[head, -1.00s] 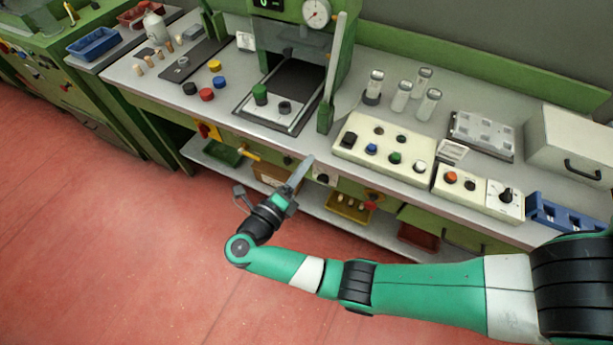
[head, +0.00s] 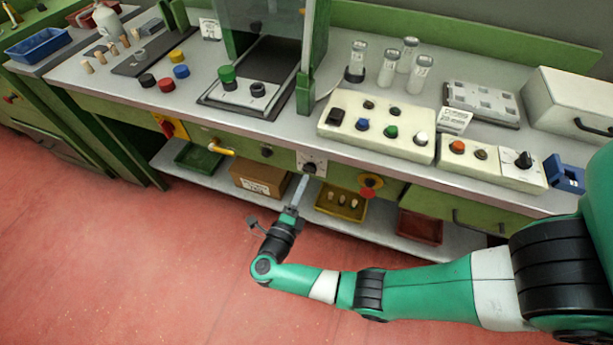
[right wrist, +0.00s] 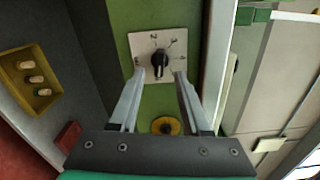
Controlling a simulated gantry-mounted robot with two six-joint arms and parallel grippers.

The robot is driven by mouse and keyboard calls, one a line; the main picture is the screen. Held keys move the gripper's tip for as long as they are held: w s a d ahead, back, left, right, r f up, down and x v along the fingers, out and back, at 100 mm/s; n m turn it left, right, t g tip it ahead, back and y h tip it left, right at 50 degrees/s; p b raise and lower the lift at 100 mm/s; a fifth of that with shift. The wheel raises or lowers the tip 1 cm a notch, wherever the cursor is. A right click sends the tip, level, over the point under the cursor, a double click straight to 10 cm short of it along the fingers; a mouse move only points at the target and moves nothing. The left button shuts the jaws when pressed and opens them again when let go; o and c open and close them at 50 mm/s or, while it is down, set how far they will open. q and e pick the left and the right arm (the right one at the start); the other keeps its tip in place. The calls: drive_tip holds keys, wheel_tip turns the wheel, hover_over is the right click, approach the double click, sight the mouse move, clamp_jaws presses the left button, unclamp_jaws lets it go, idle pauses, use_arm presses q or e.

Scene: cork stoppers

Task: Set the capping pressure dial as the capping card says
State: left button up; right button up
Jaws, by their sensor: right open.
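A black knob on a white square plate with marks around it, a dial (head: 310,166), is set in the green front of the bench. My right gripper (head: 303,181) is open and points at this dial. In the right wrist view its fingers (right wrist: 159,76) stand apart on either side of the knob, with nothing held; contact is not clear. My left gripper is not in view.
Another black knob (head: 523,160) is on a cream panel on the bench top. A yellow tray with corks (head: 340,204) and a brown box (head: 262,180) are on the shelf below.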

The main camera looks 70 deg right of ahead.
sight(308, 172)
drive_tip(key=d, duration=0.4)
drive_tip(key=shift+w+d, duration=0.1)
drive_tip(key=shift+w, duration=0.05)
clamp_jaws()
